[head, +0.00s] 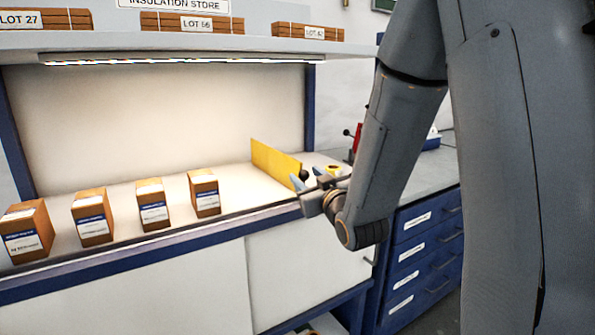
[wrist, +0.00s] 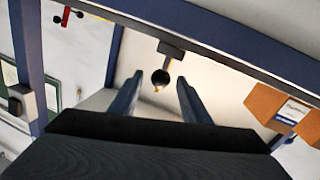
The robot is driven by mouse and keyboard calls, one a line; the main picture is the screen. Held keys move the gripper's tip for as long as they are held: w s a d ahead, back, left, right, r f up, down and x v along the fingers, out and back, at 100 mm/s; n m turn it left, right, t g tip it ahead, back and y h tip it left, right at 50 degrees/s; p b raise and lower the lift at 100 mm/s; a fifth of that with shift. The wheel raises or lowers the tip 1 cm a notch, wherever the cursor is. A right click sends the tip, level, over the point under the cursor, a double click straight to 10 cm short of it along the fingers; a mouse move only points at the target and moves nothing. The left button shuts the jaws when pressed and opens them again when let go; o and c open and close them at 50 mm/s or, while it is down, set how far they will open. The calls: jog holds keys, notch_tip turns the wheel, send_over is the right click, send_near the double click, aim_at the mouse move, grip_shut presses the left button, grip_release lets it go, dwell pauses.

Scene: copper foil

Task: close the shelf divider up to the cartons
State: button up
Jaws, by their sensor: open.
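The yellow shelf divider (head: 274,164) stands upright on the lit shelf, right of the cartons. A dark round knob (head: 304,175) is at its near right end. Several brown cartons with white-and-blue labels stand in a spaced row to its left; the rightmost carton (head: 204,193) is apart from the divider, with bare shelf between. My gripper (head: 308,178) is at the knob, at the shelf's front edge. In the wrist view my open gripper (wrist: 158,88) has the knob (wrist: 161,77) between its fingertips, with no clear contact. A carton (wrist: 278,106) shows at the right there.
An upper shelf (head: 150,42) with flat lots overhangs the work shelf. White cabinet doors (head: 190,295) and blue drawers (head: 425,245) are below. A red item (head: 357,138) stands behind my arm. The shelf between divider and cartons is clear.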

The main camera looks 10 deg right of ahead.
aim_at(298, 169)
jog(key=shift+w+a, duration=0.25)
jog(key=shift+w, duration=1.35)
jog(key=shift+w+a, duration=0.2)
jog(key=shift+w, duration=1.35)
grip_shut()
